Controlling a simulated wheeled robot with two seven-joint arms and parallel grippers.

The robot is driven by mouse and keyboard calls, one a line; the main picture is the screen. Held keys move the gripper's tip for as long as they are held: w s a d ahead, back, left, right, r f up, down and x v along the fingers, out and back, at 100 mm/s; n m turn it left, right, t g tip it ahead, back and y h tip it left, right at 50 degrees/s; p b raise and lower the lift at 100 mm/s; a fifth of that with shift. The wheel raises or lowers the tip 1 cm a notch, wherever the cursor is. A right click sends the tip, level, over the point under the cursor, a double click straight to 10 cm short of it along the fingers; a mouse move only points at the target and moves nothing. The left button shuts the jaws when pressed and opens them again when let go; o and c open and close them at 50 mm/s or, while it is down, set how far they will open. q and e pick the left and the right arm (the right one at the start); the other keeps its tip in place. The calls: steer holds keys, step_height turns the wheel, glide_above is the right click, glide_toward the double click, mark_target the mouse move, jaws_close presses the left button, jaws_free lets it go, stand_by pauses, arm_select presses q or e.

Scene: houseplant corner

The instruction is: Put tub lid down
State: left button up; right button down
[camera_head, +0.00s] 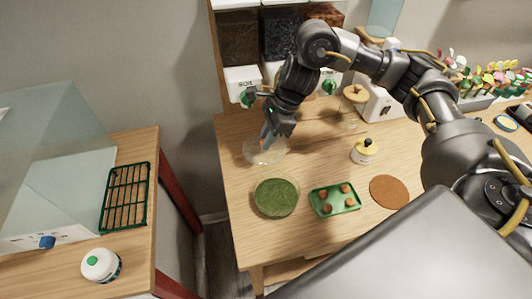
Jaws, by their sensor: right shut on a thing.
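My right gripper (268,136) reaches down over the back left of the wooden table and is shut on the clear round tub lid (254,155). The lid is at or just above the table top; I cannot tell whether it touches. The gripper hides part of the lid. A round tub with green, moss-like contents (276,197) stands in front of the lid, nearer to me, with its top uncovered. My left gripper is not in view.
A green tray (334,200) with several brown balls, a brown round mat (389,192) and a yellow-topped jar (364,151) stand to the right. Dispensers (243,83) stand behind. A gap separates this table from the left table, which bears a green rack (125,197).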

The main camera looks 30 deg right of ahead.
mark_target(266, 152)
steer(key=shift+a+f, duration=0.1)
steer(key=shift+f, duration=2.75)
steer(key=shift+f+b, duration=0.3)
steer(key=shift+b, duration=0.05)
steer(key=c, duration=1.3)
jaws_free()
steer(key=shift+r, duration=0.15)
